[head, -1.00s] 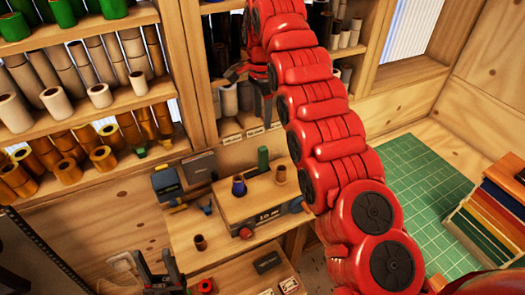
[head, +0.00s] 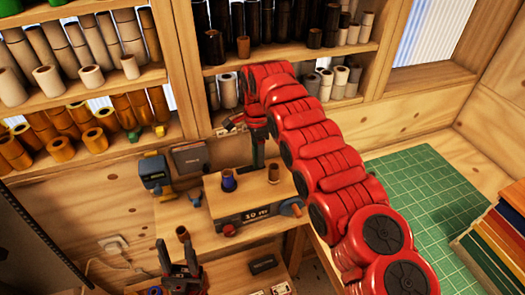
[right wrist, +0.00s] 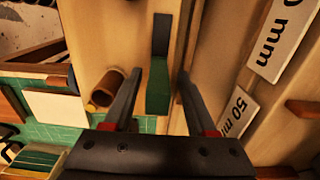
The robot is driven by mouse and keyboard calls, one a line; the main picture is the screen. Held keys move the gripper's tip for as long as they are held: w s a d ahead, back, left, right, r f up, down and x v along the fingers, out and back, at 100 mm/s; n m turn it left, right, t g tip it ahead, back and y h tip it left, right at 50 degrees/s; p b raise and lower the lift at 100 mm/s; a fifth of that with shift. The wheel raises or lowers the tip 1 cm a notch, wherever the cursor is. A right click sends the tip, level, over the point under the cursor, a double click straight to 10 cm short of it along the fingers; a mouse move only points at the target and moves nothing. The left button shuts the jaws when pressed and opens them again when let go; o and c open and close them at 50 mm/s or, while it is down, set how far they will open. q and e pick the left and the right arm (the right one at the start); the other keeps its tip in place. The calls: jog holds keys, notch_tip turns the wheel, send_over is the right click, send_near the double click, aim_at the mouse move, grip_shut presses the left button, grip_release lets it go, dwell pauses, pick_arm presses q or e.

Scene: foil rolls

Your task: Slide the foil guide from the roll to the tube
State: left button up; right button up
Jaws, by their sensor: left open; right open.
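A wooden-topped box (head: 250,204) with a dark front display stands on the bench. On it are a blue roll (head: 228,181) with a dark opening and a short brown tube (head: 273,174). A green upright piece (right wrist: 158,85) stands between the fingers of my right gripper (right wrist: 160,75), which is open around it; the brown tube shows beside the left finger (right wrist: 107,87). In the head view my right gripper (head: 258,150) mostly hides the green piece. My left gripper (head: 175,245) is open, close to another brown tube (head: 183,232). I cannot tell which part is the foil guide.
Shelves of rolls (head: 75,140) line the back wall. A green cutting mat (head: 420,195) lies at right, beside coloured sheets (head: 500,235). My red right arm covers the middle.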

jog(key=shift+s+a+r, duration=0.1)
jog(key=shift+s, duration=0.05)
jog(key=shift+c, duration=1.1)
grip_shut()
